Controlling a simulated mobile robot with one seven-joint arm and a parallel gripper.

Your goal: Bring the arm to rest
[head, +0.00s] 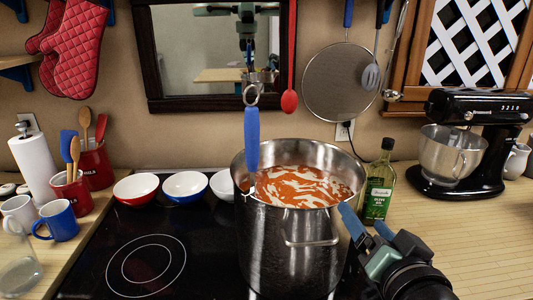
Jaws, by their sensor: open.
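My gripper (364,219) is at the lower right, with blue fingers open and nothing seen between them. It is close to the right side of a large steel pot (290,240) and in front of the oil bottle (379,185). Whether it touches the pot cannot be told. The pot stands on the black stove and holds an orange-red soup (300,187) with pale streaks. A blue-handled utensil (252,140) stands upright at the pot's left side, its lower end hidden in the pot.
Three bowls (184,187) line the back of the stove. Mugs (58,222), utensil crocks and a paper towel roll (34,165) stand at left. A black stand mixer (470,145) is at right. The right counter (470,240) is mostly clear. Utensils hang on the wall.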

